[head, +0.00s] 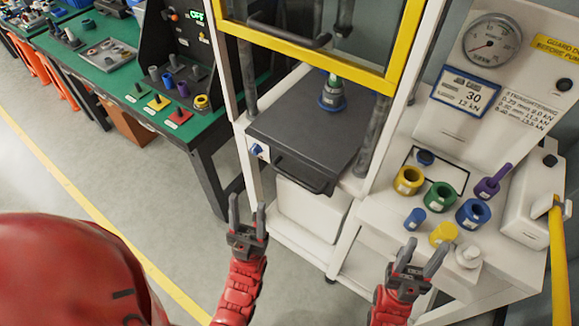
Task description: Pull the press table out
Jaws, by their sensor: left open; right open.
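The press table (300,140) is a dark grey slab inside the white press frame, below the yellow-framed guard (310,50). A dark bar handle (303,176) runs along its front edge. A blue-and-grey cylindrical part (332,95) stands upright on the table. My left gripper (247,213) is open and empty, in front of the press and below and left of the handle. My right gripper (423,258) is open and empty, in front of the white side bench, right of the press. Neither gripper touches the handle.
A white bench (380,218) on the right holds several coloured rings and plugs, a pressure gauge (492,42) and a yellow lever (560,250). A green workbench (120,90) with fixtures stands at the left. The floor between it and the press is clear.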

